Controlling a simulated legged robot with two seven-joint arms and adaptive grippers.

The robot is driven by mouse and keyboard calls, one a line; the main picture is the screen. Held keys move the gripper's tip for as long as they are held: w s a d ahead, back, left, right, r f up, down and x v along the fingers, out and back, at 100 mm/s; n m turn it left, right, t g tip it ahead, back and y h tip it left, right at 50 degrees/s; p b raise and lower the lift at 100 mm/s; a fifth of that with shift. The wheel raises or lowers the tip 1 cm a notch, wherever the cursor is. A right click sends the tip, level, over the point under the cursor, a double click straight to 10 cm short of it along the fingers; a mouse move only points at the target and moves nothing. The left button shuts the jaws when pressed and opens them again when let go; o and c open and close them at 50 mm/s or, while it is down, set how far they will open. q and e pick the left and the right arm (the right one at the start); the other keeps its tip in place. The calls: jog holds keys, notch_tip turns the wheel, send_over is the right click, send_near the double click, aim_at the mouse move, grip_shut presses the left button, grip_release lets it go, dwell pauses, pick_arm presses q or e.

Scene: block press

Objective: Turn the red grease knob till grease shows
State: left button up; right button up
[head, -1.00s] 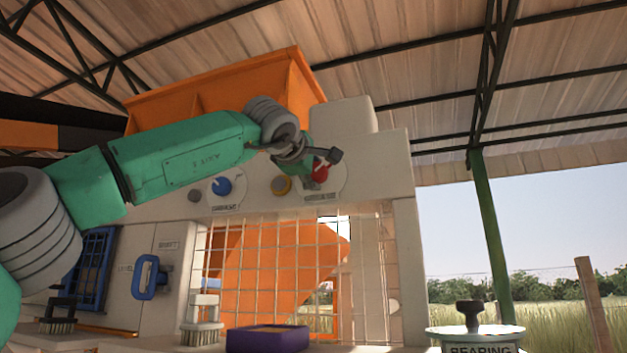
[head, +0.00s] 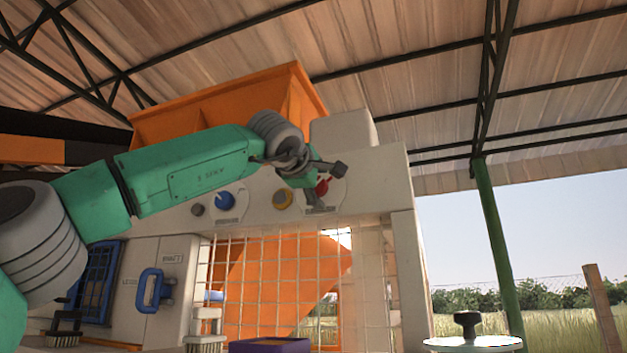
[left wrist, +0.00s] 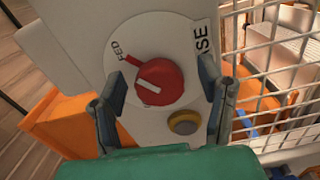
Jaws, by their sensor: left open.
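The red grease knob (left wrist: 160,86) sits on a round pale dial on the machine front. Its white mark and a red pointer point to the upper left, near the letters "FED". In the head view the red knob (head: 323,187) is partly hidden behind my left gripper (head: 318,184). In the left wrist view my left gripper (left wrist: 163,92) is open, with one finger on each side of the knob. I cannot tell whether either finger touches it. My right gripper is not in view.
A blue knob (head: 225,201) is left of the grease dial. A wire mesh guard (head: 290,285) is below, before an orange chute. A blue handle (head: 150,290) is at the lower left. A purple tray (head: 270,346) and a lidded tin (head: 470,343) are at the bottom.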

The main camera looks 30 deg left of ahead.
pick_arm(q)
jog(key=v, duration=1.1)
jog(key=shift+s+d, duration=0.2)
jog(key=shift+s, duration=0.05)
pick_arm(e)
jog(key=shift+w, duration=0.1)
